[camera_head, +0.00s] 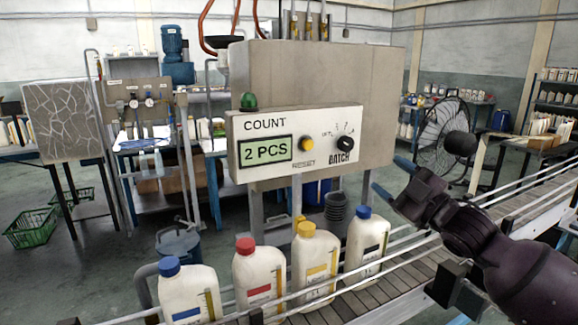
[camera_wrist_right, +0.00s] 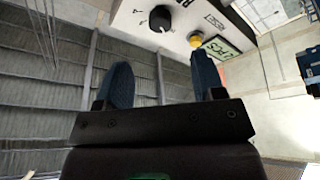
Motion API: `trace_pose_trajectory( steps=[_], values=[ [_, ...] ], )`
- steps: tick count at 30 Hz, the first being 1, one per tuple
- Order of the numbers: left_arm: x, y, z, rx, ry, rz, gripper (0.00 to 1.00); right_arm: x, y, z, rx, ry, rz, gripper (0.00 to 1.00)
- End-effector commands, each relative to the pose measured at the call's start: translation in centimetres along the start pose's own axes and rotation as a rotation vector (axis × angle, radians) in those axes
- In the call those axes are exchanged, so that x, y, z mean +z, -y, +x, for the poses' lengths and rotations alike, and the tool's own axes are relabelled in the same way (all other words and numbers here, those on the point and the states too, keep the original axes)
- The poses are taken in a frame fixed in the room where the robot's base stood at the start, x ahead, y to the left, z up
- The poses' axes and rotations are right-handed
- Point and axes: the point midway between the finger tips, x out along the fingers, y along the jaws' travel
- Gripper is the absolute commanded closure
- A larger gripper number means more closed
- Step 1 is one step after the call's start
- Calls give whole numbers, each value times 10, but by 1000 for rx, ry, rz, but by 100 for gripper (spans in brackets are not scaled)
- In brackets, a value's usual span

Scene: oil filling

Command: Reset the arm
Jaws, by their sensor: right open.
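My right arm comes in from the right in the head view. Its gripper (camera_head: 393,178) is raised above the conveyor, to the right of and below the control panel's black knob (camera_head: 345,143). The blue fingers are apart with nothing between them. The right wrist view also shows this open, empty gripper (camera_wrist_right: 165,80), with the black knob (camera_wrist_right: 160,18) and the yellow button (camera_wrist_right: 195,40) beyond it. The panel (camera_head: 272,122) reads "2 PCS" under "COUNT". Its yellow button (camera_head: 306,144) sits between display and knob. My left gripper is not in view.
Several white bottles with blue, red and yellow caps, including a red-capped one (camera_head: 259,278), stand upright on the railed conveyor (camera_head: 400,280). The grey cabinet (camera_head: 385,90) carries the panel. A black fan (camera_head: 445,130) stands behind my right arm. Green baskets (camera_head: 32,226) lie at left.

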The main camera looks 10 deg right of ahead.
Motion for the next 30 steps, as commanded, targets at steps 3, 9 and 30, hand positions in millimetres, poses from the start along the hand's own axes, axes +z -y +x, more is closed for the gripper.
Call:
trace_pose_trajectory(
  steps=[3, 9, 30],
  values=[
    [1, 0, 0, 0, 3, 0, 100, 9, 3, 1, 12, 56, 3, 37],
    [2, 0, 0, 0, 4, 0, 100, 50, 49, -25, 32, 181, 106, 37],
    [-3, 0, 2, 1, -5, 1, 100, 152, 291, -265, 129, 805, 592, 37]
  ],
)
